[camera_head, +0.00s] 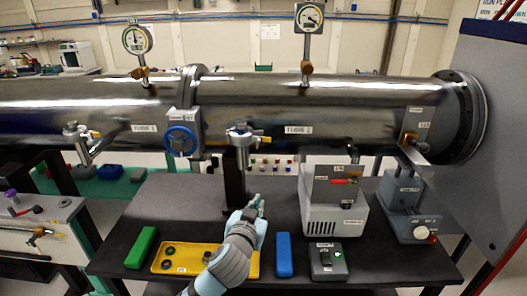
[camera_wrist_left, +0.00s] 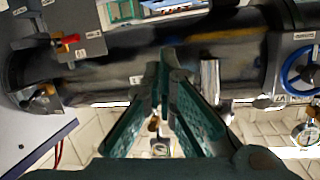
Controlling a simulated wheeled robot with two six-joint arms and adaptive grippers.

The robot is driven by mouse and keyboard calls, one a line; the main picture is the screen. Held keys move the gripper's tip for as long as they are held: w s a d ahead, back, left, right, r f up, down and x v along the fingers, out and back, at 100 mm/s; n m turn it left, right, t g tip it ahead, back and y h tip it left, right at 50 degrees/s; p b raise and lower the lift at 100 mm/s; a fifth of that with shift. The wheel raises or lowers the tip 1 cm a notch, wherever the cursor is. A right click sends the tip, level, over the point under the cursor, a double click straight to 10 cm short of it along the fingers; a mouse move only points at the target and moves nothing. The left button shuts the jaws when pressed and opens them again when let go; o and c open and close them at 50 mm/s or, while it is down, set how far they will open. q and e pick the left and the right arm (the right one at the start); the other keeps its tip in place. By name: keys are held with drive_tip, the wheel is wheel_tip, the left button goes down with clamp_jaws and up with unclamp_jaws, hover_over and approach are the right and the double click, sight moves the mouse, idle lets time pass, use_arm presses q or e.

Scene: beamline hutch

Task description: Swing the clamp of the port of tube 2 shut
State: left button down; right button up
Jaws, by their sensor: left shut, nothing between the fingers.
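Tube 2 (camera_head: 330,112) is the dark metal pipe running right from the blue-wheeled valve in the head view. Its port (camera_head: 239,135) is a short metal stub on the front side, with a small brass-coloured clamp part (camera_head: 262,139) at its right; whether the clamp is open is too small to tell. My left gripper (camera_head: 257,200) is below the port, above the dark table and apart from the tube. In the left wrist view, its teal fingers (camera_wrist_left: 165,62) come together at the tips with nothing between them, in front of the tube (camera_wrist_left: 115,72). My right gripper is not in view.
The valve with a blue wheel (camera_head: 181,140) is left of the port. A dark post (camera_head: 233,182) stands under it. A grey pump unit (camera_head: 334,203) stands right on the table. A yellow tray (camera_head: 168,267), green block (camera_head: 141,247) and blue block (camera_head: 284,254) lie in front.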

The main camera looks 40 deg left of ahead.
use_arm(q)
drive_tip(key=n+t+y, duration=0.1)
drive_tip(key=n+t, duration=0.1)
approach(266, 141)
drive_tip(key=p+x, duration=0.1)
drive_tip(key=x, duration=0.4)
drive_tip(key=shift+w+a+r+p, duration=0.15)
drive_tip(key=shift+w+a+p, duration=0.1)
drive_tip(key=shift+w+p, duration=0.1)
drive_tip(key=shift+w+a, duration=0.3)
drive_tip(key=shift+w, duration=0.25)
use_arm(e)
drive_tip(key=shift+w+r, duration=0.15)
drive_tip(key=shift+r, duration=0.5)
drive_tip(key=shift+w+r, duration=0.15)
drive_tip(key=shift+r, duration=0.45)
